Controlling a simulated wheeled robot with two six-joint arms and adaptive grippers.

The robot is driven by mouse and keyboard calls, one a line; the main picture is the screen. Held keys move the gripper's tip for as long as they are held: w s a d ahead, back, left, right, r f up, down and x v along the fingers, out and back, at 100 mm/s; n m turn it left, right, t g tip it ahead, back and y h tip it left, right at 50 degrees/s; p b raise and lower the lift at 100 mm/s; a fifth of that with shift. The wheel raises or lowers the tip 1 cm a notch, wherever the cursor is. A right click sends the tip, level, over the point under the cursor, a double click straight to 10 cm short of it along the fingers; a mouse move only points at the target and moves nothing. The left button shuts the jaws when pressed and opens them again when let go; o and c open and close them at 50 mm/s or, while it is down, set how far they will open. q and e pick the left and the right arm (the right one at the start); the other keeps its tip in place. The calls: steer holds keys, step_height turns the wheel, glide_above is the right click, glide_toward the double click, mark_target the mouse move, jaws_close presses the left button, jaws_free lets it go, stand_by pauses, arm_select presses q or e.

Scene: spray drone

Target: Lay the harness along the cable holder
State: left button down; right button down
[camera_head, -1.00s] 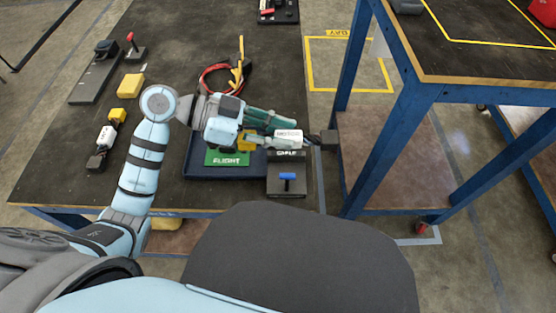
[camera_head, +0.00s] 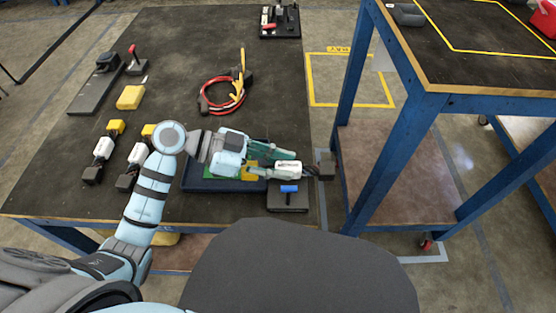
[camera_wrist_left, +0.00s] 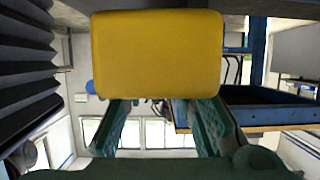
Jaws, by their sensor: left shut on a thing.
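My left gripper (camera_head: 274,158) has green fingers and is shut on a harness of linked blocks. The harness has a yellow block (camera_head: 250,171), a white labelled block (camera_head: 288,168) and a black end block (camera_head: 326,165) sticking out past the table's right edge. In the left wrist view the yellow block (camera_wrist_left: 157,55) fills the space beyond the fingertips. The cable holder appears to be the dark plate (camera_head: 288,205) with a blue handle (camera_head: 289,188), just below the harness in the picture. The gripper and harness cover its upper part. My right gripper is not in view.
A blue tray (camera_head: 195,184) with a green plate lies under the gripper. Two similar yellow-white-black chains (camera_head: 103,148) lie at the left. A red cable loop (camera_head: 222,108) lies behind. A blue-framed bench (camera_head: 400,145) stands to the right.

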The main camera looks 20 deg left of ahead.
arm_select(q)
steer(key=c, duration=1.3)
jaws_free()
steer(key=shift+r, duration=0.3)
steer(key=p+v, duration=0.1)
steer(key=v, duration=0.3)
steer(key=p+v, duration=0.1)
steer(key=v, duration=0.3)
steer(key=p+v, duration=0.1)
steer(key=v, duration=0.3)
steer(key=shift+r, duration=0.3)
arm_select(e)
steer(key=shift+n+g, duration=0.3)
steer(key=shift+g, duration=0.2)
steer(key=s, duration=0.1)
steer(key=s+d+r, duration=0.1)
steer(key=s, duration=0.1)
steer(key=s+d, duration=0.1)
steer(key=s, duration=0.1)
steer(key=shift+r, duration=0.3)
arm_select(q)
steer(key=shift+s, duration=0.1)
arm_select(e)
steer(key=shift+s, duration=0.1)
